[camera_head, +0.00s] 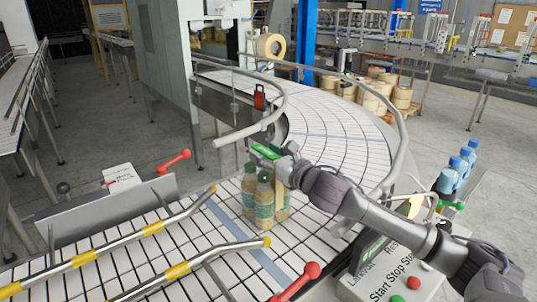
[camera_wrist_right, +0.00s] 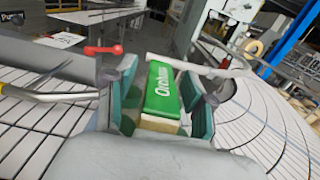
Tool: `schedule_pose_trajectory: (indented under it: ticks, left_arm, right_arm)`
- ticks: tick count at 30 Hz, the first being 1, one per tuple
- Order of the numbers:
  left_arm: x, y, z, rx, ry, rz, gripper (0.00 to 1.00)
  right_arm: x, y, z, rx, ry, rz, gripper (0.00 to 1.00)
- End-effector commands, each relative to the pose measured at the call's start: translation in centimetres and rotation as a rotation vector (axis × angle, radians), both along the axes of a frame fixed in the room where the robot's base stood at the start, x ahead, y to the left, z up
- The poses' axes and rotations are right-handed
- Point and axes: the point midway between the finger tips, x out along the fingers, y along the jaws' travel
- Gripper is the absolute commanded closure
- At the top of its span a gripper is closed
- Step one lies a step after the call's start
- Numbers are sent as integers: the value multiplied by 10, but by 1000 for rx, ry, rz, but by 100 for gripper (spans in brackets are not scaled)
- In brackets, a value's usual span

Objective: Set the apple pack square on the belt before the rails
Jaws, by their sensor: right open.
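The apple pack (camera_head: 264,203) is a group of pale bottles with green labels and a green top. It stands upright on the white slatted belt (camera_head: 318,240), just beyond the rail ends and close to a blue-grey stripe across the belt. The chrome and yellow rails (camera_head: 152,229) lie to its left and nearer. My right gripper (camera_wrist_right: 160,92) is open around the pack's green printed top (camera_wrist_right: 162,90), one finger on each side. Whether the fingers touch the pack is unclear. In the head view the right gripper (camera_head: 277,153) hides part of the top. My left gripper is not in view.
A curved guard rail (camera_head: 270,118) borders the belt behind the pack. Red-knobbed levers stand at the left (camera_head: 173,162) and front (camera_head: 295,282). A control box (camera_head: 390,284) with start and stop buttons and several blue-capped bottles (camera_head: 456,168) are at the right.

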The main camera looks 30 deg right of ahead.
Motion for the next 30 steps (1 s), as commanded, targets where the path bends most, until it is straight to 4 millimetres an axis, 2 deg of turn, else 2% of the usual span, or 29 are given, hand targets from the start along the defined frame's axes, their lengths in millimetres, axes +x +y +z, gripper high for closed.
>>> schedule_pose_trajectory:
  ticks: [5, 10, 18, 30]
  left_arm:
    - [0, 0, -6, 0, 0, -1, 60]
    - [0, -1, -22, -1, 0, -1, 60]
    - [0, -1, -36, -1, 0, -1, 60]
    - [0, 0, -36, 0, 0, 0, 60]
  right_arm:
    - [-9, -2, -2, -1, 2, -2, 46]
    - [-33, -1, -5, -6, 3, 3, 46]
    - [-61, -4, -4, -4, 4, 3, 46]
    - [-96, -7, -1, 6, 3, 1, 46]
